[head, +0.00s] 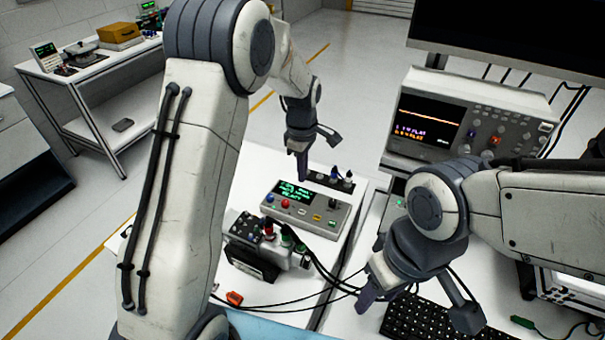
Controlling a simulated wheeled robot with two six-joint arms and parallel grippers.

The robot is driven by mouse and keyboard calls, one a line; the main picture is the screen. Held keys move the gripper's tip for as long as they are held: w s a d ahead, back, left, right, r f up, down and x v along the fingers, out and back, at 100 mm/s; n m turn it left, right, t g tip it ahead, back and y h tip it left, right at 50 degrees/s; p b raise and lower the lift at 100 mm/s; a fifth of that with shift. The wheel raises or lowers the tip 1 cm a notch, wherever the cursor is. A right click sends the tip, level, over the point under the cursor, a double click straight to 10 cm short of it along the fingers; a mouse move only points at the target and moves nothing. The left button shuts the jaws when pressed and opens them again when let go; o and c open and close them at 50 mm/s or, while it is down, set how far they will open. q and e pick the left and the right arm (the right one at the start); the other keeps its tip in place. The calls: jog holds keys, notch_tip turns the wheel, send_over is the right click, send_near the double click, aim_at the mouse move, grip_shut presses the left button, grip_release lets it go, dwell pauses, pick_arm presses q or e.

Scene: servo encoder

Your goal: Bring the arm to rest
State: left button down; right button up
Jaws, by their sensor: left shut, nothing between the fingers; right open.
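My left arm reaches up over the white table from the left of the head view. Its gripper (318,158) is shut and empty, in the air above the far end of the table. My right arm comes in from the right. Its gripper (418,306) is open and empty, with fingers spread above the table's front part near the keyboard. A grey control box (310,206) with a green text display lies below my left gripper.
An oscilloscope (470,112) stands behind my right arm, under a dark monitor (500,28). A black keyboard (430,322) lies beneath my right gripper. Black cables cross the table. A small orange piece (234,298) lies near the front. A side bench (75,68) stands far left.

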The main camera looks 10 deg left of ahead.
dwell(0.5)
pick_arm(q)
jog(key=s+d+r+m, duration=0.4)
jog(key=s+d+m, duration=0.15)
jog(key=s, duration=0.25)
jog(key=s+d+r+m, duration=0.3)
jog(key=s+d+m, duration=0.25)
jog(key=s, duration=0.25)
jog(key=s+m+h+b, duration=0.1)
jog(key=s+m, duration=1.1)
jog(key=s, duration=0.3)
jog(key=shift+s+a+r, duration=0.2)
jog(key=shift+a+r, duration=0.1)
jog(key=shift+a, duration=0.15)
